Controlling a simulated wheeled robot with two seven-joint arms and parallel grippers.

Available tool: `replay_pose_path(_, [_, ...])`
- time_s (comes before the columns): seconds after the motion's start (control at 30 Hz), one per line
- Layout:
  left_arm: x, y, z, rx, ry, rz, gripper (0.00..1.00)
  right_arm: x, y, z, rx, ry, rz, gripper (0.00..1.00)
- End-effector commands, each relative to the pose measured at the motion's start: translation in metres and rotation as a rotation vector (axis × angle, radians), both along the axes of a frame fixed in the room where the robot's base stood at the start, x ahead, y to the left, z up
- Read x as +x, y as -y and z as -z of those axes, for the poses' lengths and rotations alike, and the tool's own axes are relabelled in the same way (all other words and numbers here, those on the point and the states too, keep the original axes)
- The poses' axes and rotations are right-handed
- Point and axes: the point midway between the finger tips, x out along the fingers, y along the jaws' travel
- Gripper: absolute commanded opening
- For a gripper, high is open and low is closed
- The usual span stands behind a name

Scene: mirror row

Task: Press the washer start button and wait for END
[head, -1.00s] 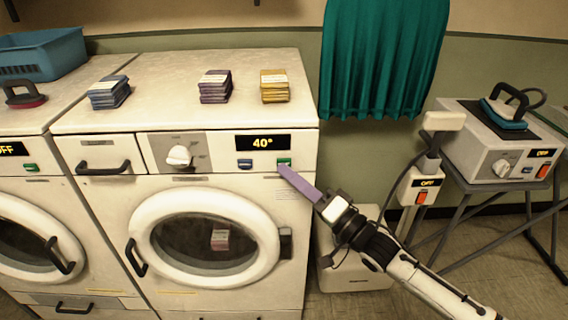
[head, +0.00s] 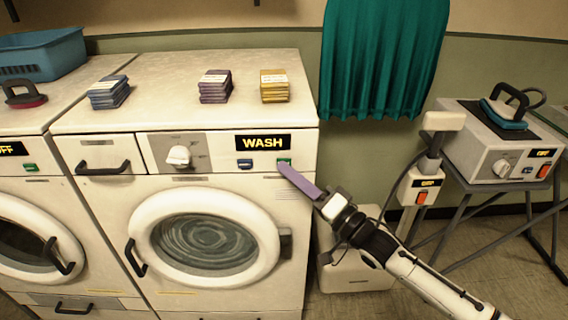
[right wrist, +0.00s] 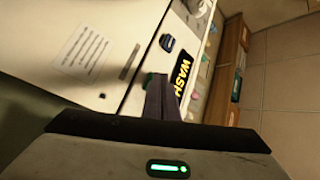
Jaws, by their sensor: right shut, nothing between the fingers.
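The washer (head: 100,215) stands in the middle of the head view, its round door (head: 205,240) shut with swirling inside the glass. Its display (head: 263,142) reads WASH; it also shows in the right wrist view (right wrist: 181,75). The green start button (head: 284,161) is right of a blue button (head: 244,163). My right gripper (head: 281,168) is shut and empty, its purple fingertips at or just below the green button; I cannot tell whether they touch it. In the right wrist view the fingers (right wrist: 160,98) partly hide the green button (right wrist: 149,79). My left gripper is not in view.
Blue, purple and yellow stacks (head: 275,86) lie on the washer top. A second washer (head: 28,188) reading OFF stands at left, with a blue basket (head: 42,58) on it. A steam unit (head: 424,186) and an ironing station (head: 500,150) stand at right.

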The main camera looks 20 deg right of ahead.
Motion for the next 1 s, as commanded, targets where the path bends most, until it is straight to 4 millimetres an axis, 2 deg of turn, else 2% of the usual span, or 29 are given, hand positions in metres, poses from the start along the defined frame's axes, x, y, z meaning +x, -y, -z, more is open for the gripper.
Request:
replay_pose_path(0.2, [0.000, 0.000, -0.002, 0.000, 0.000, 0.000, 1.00, -0.001, 0.000, -0.001, 0.001, 0.000, 0.001, 0.00])
replay_pose_path(0.5, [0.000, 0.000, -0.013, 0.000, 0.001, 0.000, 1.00, -0.014, -0.004, -0.001, 0.002, -0.002, 0.001, 0.00])
replay_pose_path(0.83, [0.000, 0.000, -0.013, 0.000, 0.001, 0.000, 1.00, -0.016, -0.004, 0.000, 0.001, 0.000, 0.001, 0.00])
replay_pose_path(1.0, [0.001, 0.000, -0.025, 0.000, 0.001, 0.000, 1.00, -0.029, -0.008, -0.003, 0.003, -0.003, 0.000, 0.00])
